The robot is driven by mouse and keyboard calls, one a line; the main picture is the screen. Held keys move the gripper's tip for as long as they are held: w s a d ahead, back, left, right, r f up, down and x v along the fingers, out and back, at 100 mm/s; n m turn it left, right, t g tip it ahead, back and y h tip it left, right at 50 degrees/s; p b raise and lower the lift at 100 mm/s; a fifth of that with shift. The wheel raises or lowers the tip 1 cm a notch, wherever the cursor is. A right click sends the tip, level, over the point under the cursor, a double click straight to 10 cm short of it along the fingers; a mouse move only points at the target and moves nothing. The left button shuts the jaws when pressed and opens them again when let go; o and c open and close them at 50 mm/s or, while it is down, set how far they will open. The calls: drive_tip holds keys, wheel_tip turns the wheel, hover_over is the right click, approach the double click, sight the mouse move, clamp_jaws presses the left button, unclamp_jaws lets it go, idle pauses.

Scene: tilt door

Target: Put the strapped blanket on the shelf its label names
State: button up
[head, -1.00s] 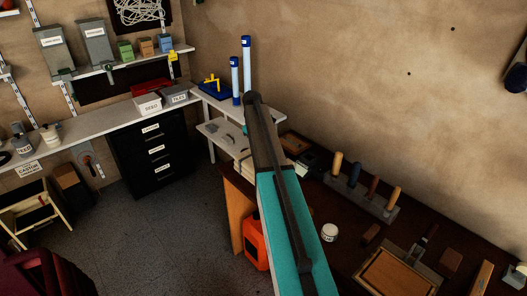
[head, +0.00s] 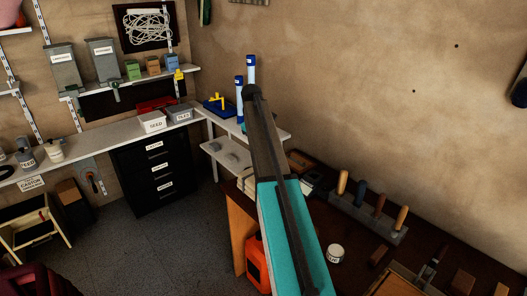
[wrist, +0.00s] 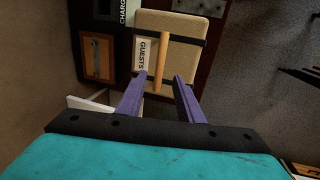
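The strapped blanket (wrist: 172,42) is a tan, folded block with two dark straps in the wrist view. A white label reading GUESTS (wrist: 142,55) is at its left side. A wooden bar handle (wrist: 161,52) runs across it. My gripper (wrist: 159,78) has two purple fingers set apart, one on each side of the handle's near end in the picture, with gaps on both sides. Whether the fingers are level with the handle is unclear. In the head view my arm covers the gripper and most of the blanket.
A dark workbench (head: 345,238) with a rack of wooden-handled tools (head: 365,212) lies right of my arm. A white shelf unit (head: 222,158) stands in the corner. Labelled drawers (head: 158,170) and a long counter (head: 70,157) are left. Grey floor is open between.

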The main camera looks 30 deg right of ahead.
idle(0.5)
drive_tip(key=s+a+f+g+y, duration=0.1)
drive_tip(key=s+a+f, duration=0.4)
drive_tip(key=a+f, duration=0.45)
drive_tip(key=s+a+f+b, duration=0.1)
drive_tip(key=s+a+f, duration=0.45)
drive_tip(key=f, duration=0.75)
drive_tip(key=s+a+f+g+y, duration=0.1)
drive_tip(key=s+a+f, duration=0.4)
drive_tip(key=a+f, duration=0.45)
drive_tip(key=s+a+f+g, duration=0.1)
drive_tip(key=s+a+f, duration=0.3)
drive_tip(key=s+f, duration=0.3)
drive_tip(key=s+a+f+m+g+b, duration=0.1)
drive_tip(key=s+a+f, duration=0.3)
drive_tip(key=s, duration=1.2)
drive_tip(key=s+a+f+g, duration=0.2)
drive_tip(key=s+a+f, duration=0.2)
drive_tip(key=s+f, duration=0.7)
drive_tip(key=shift+s+y+b, duration=0.3)
drive_tip(key=shift+s+b, duration=0.05)
drive_tip(key=shift+s, duration=0.25)
drive_tip(key=shift+c, duration=0.4)
